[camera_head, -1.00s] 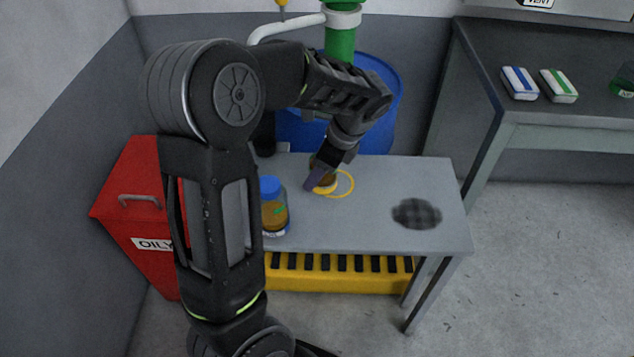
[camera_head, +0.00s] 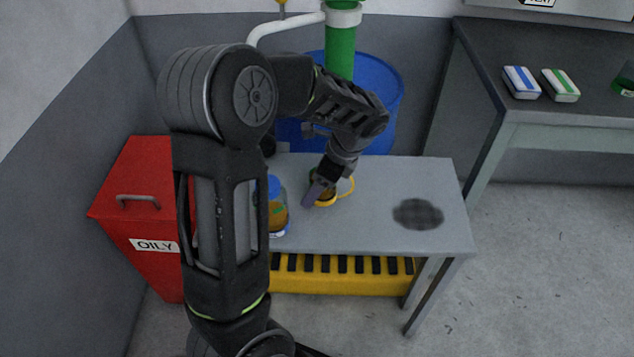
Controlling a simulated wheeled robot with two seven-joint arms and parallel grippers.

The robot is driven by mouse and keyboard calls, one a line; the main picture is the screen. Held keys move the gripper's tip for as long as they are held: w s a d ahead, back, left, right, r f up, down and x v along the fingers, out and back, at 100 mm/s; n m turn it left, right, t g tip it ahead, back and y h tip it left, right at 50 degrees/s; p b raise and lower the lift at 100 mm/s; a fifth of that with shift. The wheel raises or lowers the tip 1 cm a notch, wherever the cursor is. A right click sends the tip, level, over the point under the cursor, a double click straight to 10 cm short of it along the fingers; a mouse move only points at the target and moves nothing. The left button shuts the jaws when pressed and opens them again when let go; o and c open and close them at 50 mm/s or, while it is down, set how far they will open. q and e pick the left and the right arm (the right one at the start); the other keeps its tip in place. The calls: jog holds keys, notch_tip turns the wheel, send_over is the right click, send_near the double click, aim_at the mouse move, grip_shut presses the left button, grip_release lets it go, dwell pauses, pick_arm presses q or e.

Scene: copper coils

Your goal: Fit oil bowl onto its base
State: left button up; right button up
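An amber oil bowl with a yellow lower edge (camera_head: 325,201) is at my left gripper (camera_head: 318,190), over the grey table (camera_head: 380,180). The gripper's fingers are beside the bowl and seem shut on it, though they partly hide it. A thin yellow ring (camera_head: 349,187) shows on the table just right of the bowl. The bowl overlaps the ring's left part; I cannot tell whether it touches the table. No part that I can clearly call the base is in view. My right gripper is not in view.
A blue-capped amber bottle (camera_head: 277,208) stands on the table's left, partly behind my arm. A dark round patch (camera_head: 418,213) lies at right. A red OILY bin (camera_head: 128,205) stands left and a blue drum (camera_head: 388,95) behind.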

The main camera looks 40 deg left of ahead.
aim_at(334, 194)
pick_arm(q)
jog(key=shift+r, duration=0.1)
jog(key=p+v, duration=0.2)
jog(key=v, duration=1)
jog(key=shift+r+p, duration=0.1)
jog(key=shift+p, duration=0.25)
jog(key=shift+o, duration=0.4)
jog(key=shift+a, duration=0.1)
jog(key=shift+f+p, duration=0.3)
jog(key=shift+p, duration=0.05)
notch_tip(334, 194, down, 3)
jog(key=shift+a+r+p, duration=0.15)
jog(key=shift+a+p, duration=0.05)
jog(key=shift+p, duration=0.5)
jog(key=shift+f, duration=0.35)
jog(key=shift+f, duration=0.1)
